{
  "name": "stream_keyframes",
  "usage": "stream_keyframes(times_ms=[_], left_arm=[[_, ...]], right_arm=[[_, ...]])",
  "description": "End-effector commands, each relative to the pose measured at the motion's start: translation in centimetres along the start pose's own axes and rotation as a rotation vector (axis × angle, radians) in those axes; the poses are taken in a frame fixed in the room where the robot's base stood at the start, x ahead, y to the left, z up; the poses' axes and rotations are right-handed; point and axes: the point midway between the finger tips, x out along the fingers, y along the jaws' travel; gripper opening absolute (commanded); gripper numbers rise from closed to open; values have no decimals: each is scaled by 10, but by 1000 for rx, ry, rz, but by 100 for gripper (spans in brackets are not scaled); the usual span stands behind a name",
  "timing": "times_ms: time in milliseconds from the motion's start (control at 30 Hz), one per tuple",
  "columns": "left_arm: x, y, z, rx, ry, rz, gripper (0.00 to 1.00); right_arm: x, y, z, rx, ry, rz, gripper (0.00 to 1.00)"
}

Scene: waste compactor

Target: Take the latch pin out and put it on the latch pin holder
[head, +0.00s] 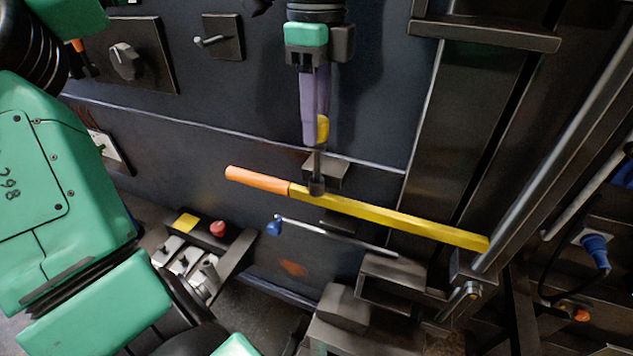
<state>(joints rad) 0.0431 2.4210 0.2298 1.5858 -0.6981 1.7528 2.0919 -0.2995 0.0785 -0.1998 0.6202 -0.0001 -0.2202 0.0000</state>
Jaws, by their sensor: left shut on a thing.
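My left gripper (318,100) hangs at the upper middle of the head view with its purple fingers pointing down. It is shut on the latch pin, whose yellow head (323,128) shows at the fingertips. The pin's dark shaft runs down in front of a dark wall bracket (325,168) and ends by the yellow lever (390,216). I cannot tell whether the shaft is inside the bracket or clear of it. A dark plate with a short grey peg (210,41) is on the wall at upper left; it may be the latch pin holder. My right gripper is not in view.
The lever's orange grip (257,180) points left. Below it is a thin rod with a blue knob (275,227). A control box with a red button (218,228) stands at lower left. A rotary switch (125,61) is at upper left. Dark metal posts fill the right.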

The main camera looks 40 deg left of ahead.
Motion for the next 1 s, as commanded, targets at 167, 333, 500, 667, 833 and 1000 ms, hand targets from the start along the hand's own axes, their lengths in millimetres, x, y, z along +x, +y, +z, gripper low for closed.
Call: stream_keyframes(times_ms=[167, 333, 500, 667, 833, 1000], left_arm=[[-9, 0, 0, -2, 0, -1, 0], [-18, 0, 0, -1, 0, -1, 0], [-26, 0, 0, -1, 0, -1, 0], [-34, 0, 0, 0, 0, 0, 0], [-43, -1, 0, -2, 0, -1, 0], [-51, 0, 0, -1, 0, -1, 0]], right_arm=[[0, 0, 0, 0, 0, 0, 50], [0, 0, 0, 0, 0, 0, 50], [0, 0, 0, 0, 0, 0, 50], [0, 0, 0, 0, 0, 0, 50], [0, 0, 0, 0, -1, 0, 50], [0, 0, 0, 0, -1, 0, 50]])
